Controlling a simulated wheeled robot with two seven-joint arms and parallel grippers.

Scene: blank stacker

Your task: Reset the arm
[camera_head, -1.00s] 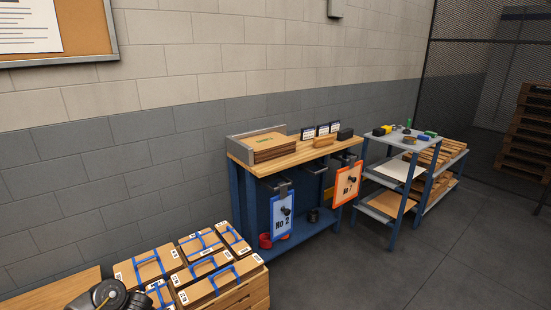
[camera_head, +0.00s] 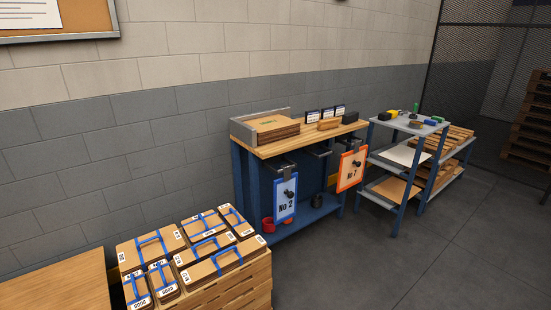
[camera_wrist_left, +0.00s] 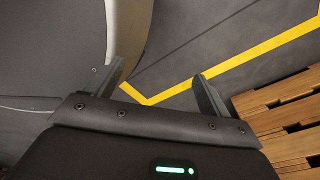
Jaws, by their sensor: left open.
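My left gripper (camera_wrist_left: 158,82) shows in the left wrist view with its two fingers spread apart. It is open, with nothing between the fingers. Below it are the dark floor and a yellow floor line (camera_wrist_left: 230,63). A large smooth grey surface, seemingly part of my own body, fills the left of that view. Neither arm nor gripper shows in the head view now. My right gripper is in no view.
Boxes with blue straps (camera_head: 150,245) lie on a wooden pallet (camera_head: 235,290), whose slats also show in the wrist view (camera_wrist_left: 285,110). A blue-legged workbench (camera_head: 335,131) carries stacked boards (camera_head: 268,129). A shelf rack (camera_head: 398,157) stands right of it. The floor (camera_head: 430,265) at right is clear.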

